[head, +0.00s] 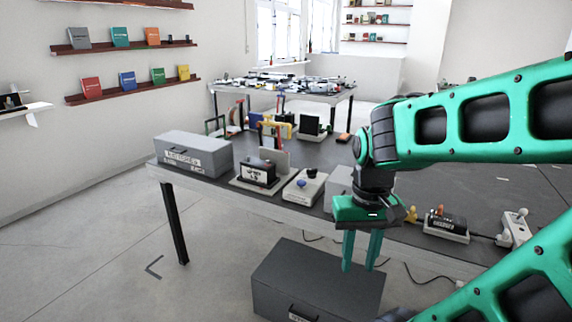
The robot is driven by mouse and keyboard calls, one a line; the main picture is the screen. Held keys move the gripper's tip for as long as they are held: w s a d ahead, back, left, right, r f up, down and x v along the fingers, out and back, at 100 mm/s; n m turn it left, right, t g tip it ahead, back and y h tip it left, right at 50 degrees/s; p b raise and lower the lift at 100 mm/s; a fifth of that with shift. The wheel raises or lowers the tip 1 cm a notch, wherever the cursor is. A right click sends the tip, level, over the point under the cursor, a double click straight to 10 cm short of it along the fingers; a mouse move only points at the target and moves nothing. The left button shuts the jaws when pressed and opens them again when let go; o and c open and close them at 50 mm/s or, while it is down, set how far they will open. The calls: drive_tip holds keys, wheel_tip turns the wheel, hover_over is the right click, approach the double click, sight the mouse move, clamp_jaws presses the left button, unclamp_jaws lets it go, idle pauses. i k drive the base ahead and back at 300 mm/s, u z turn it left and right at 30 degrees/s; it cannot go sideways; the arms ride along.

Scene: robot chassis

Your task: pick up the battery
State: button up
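I cannot tell for certain which thing is the battery. One candidate is a black block with white lettering (258,172), resting on a pale base near the front of the table. Another is a dark labelled block (447,221) on a white base farther right, beyond my gripper. My gripper (361,268) points down in front of the table's front edge, above the grey floor box. Its two green fingers are apart with nothing between them. It is to the right of the first block and to the left of the second, touching neither.
The dark table (215,188) carries a grey labelled box (192,156), a white device with a blue knob (304,186) and several upright items behind. A dark grey drawer box (318,278) stands on the floor below my gripper. Cables hang under the table. The floor at left is clear.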

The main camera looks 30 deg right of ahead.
sight(260, 170)
drive_tip(key=z, duration=0.45)
drive_tip(key=i, duration=1.1)
drive_tip(key=z, duration=0.1)
